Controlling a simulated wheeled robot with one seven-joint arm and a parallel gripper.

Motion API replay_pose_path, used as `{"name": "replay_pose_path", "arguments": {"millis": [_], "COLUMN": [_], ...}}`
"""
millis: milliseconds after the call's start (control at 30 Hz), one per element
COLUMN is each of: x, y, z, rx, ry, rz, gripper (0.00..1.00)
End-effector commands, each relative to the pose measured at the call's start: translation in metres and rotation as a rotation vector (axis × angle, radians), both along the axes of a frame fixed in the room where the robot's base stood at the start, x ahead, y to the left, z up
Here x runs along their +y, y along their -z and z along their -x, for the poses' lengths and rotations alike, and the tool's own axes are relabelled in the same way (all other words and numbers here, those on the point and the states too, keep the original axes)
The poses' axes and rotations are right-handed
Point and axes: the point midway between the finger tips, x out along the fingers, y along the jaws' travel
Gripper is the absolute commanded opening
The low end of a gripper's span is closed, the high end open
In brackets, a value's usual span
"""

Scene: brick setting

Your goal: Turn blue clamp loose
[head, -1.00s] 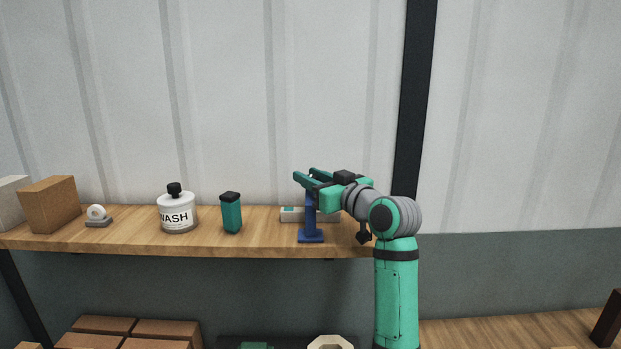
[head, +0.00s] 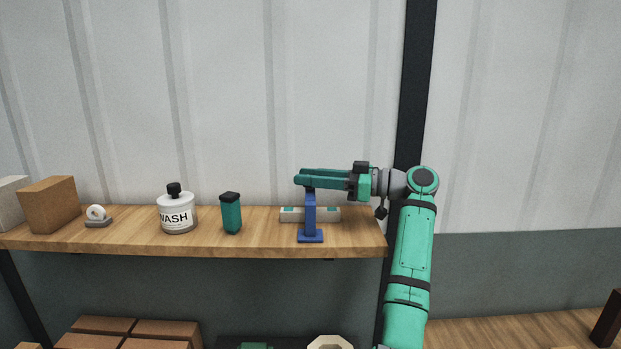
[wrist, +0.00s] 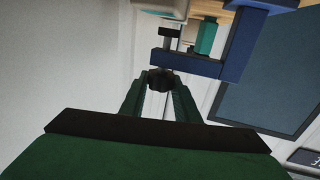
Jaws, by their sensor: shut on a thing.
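The blue clamp (head: 310,212) stands upright on the wooden shelf (head: 270,244), near its right end. In the wrist view its blue frame (wrist: 238,44) shows at the upper right, with a grey screw and a dark knob (wrist: 161,76). My gripper (head: 300,177) lies level over the top of the clamp, reaching in from the right. In the wrist view the two green fingers (wrist: 160,84) are shut on the dark knob, one on each side. The fingers hide the knob in the head view.
A white and teal bar (head: 328,214) lies behind the clamp. A teal container (head: 231,214), a WASH bottle (head: 176,213), a small ring on a base (head: 97,216) and a brown box (head: 49,204) stand further left. A black post (head: 413,100) rises behind my arm.

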Motion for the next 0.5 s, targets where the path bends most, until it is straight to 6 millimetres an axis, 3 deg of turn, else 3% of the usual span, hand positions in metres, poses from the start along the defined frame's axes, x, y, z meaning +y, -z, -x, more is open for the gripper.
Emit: {"name": "replay_pose_path", "arguments": {"millis": [500], "x": [0.0008], "y": [0.0020], "z": [0.0000], "rx": [0.005], "ry": [-0.130], "rz": [0.003], "gripper": [0.06]}}
